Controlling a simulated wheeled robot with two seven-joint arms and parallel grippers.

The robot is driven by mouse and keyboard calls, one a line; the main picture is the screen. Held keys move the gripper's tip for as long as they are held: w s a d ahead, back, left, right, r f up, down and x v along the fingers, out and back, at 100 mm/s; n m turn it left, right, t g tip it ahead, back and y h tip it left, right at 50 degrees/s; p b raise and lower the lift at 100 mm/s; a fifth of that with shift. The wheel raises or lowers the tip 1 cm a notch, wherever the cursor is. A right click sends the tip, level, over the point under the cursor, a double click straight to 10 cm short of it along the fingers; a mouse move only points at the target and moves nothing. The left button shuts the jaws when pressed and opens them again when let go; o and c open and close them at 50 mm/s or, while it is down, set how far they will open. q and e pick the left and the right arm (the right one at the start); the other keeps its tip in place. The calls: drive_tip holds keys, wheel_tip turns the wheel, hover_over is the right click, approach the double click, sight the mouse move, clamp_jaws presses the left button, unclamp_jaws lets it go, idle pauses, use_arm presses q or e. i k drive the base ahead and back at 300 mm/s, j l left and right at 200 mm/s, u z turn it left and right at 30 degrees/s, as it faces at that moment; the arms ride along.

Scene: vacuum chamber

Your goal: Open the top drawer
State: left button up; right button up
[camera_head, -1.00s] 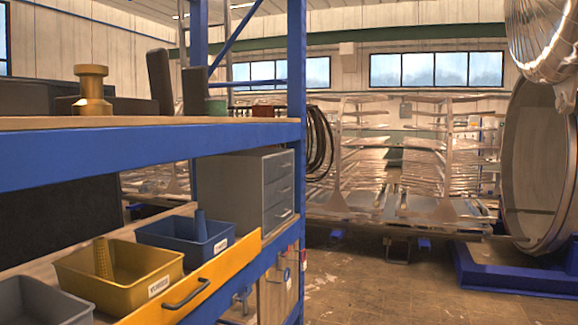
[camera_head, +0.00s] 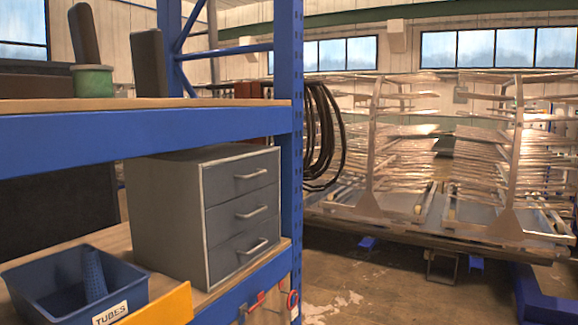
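A grey drawer cabinet (camera_head: 165,213) stands on the lower shelf of a blue rack. Its front faces right and has three stacked drawers, each with a light bar handle. The top drawer (camera_head: 222,185) is closed, with its handle (camera_head: 250,174) in plain view. The middle drawer (camera_head: 225,219) and the bottom drawer (camera_head: 231,257) are closed too. Neither of my grippers is in view.
The rack's blue post (camera_head: 290,150) stands just right of the cabinet, and the upper shelf (camera_head: 140,131) runs above it. A blue bin (camera_head: 72,292) labelled TUBES and a yellow panel (camera_head: 165,308) are at the lower left. Floor (camera_head: 345,290) shows at right.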

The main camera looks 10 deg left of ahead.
sight(223, 182)
drive_tip(key=i+l, duration=0.25)
drive_tip(key=i, duration=0.25)
drive_tip(key=i+l, duration=0.2)
drive_tip(key=i, duration=0.25)
